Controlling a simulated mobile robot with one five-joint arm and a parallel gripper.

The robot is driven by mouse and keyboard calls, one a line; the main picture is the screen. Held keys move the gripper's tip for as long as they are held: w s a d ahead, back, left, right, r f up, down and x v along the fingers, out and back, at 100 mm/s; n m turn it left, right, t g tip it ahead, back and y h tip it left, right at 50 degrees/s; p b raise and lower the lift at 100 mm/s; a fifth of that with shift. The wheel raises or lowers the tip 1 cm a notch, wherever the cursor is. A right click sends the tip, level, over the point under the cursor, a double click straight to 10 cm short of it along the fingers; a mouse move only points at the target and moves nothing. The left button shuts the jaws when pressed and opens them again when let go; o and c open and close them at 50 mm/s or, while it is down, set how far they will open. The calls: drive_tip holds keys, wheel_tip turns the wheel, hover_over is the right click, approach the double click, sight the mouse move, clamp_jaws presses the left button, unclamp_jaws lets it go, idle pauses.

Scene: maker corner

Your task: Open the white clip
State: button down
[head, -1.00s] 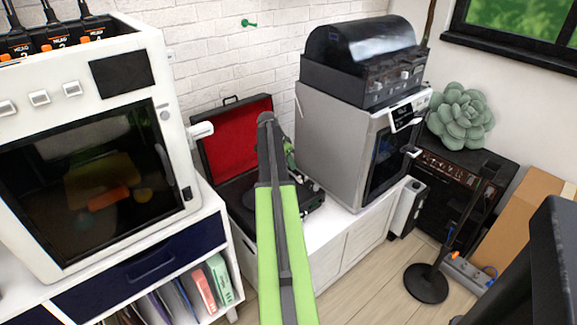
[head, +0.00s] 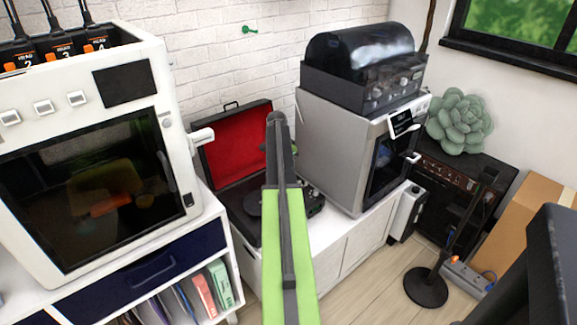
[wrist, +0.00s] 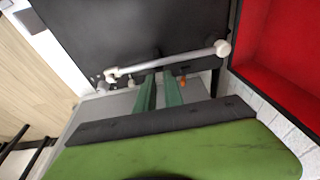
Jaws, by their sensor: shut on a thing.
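My gripper (wrist: 159,90), with two green fingers, reaches over the turntable (wrist: 120,30) in the wrist view. The fingers are closed around a small pale piece, which looks like the white clip (wrist: 159,77), just under the silver tonearm (wrist: 185,60). The fingers hide much of it, so I cannot tell its state. In the head view my green and dark arm stretches over the turntable (head: 250,228) in its red-lined open case (head: 238,148), and hides the fingertips and the clip.
A white machine (head: 60,125) with a dark door stands at the left, a white handle (head: 201,136) at its side. A grey machine (head: 335,150) stands close to the right of the case. A floor stand (head: 428,288) and a cardboard panel (head: 530,225) are further right.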

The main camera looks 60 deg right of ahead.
drive_tip(key=y, duration=0.1)
drive_tip(key=d+y, duration=0.1)
drive_tip(key=shift+s+d+t+y, duration=0.1)
drive_tip(key=shift+s+t+y, duration=0.1)
drive_tip(key=shift+t+y, duration=0.15)
drive_tip(key=shift+s+d+t+y, duration=0.15)
drive_tip(key=shift+t+y, duration=0.1)
drive_tip(key=shift+y, duration=0.5)
drive_tip(key=c, duration=1.4)
unclamp_jaws()
drive_tip(key=shift+c, duration=0.2)
wheel_tip(320, 180, up, 12)
drive_tip(key=d+p, duration=0.2)
drive_tip(key=p, duration=1)
drive_tip(key=shift+s, duration=0.2)
